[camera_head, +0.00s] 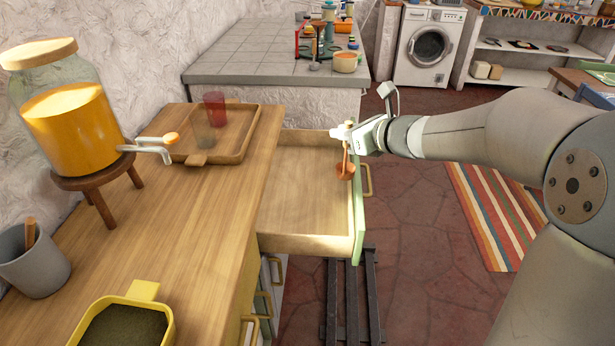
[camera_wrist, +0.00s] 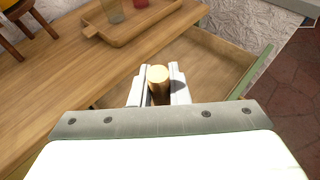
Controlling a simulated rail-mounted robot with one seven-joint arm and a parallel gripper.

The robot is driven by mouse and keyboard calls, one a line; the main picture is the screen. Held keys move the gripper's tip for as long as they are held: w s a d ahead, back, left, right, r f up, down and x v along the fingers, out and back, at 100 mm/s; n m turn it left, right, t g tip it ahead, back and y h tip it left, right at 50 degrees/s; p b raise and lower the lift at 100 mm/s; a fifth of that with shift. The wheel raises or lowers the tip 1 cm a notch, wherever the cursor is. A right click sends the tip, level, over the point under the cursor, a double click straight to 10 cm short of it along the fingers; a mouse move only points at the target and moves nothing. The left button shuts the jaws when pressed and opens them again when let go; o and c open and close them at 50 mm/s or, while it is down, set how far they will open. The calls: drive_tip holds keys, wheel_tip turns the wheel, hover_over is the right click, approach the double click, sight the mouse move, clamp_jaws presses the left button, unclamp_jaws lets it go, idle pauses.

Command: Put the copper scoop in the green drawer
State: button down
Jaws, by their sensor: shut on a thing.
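The copper scoop (camera_head: 345,169) hangs from my gripper (camera_head: 344,132), bowl down, at the right side of the open drawer. My gripper is shut on its handle; the handle's round end (camera_wrist: 158,74) shows between the fingers in the wrist view (camera_wrist: 158,88). The green drawer (camera_head: 358,222) is pulled out from the wooden counter, and its bare wooden inside looks empty. The scoop's bowl is near the drawer's green front panel. I cannot tell whether it touches the panel or the drawer floor.
On the counter (camera_head: 222,220) are a wooden tray (camera_head: 240,148) with two cups, a juice dispenser (camera_head: 70,120) on a stool, a grey cup (camera_head: 32,262) and a yellow container (camera_head: 143,291). A tiled counter (camera_head: 260,66) stands behind. Dark rails (camera_head: 352,300) lie below the drawer.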

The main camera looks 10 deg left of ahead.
drive_tip(key=w+a+f+n+g, duration=0.1)
drive_tip(key=w+a+f, duration=0.2)
drive_tip(key=w+f, duration=0.4)
drive_tip(key=w+a+f+n+g+y+b, duration=0.1)
drive_tip(key=w+a+f, duration=0.3)
drive_tip(key=w+f, duration=0.3)
drive_tip(key=shift+w+f, duration=0.35)
drive_tip(key=shift+f, duration=2.4)
drive_tip(key=c, duration=1.4)
unclamp_jaws()
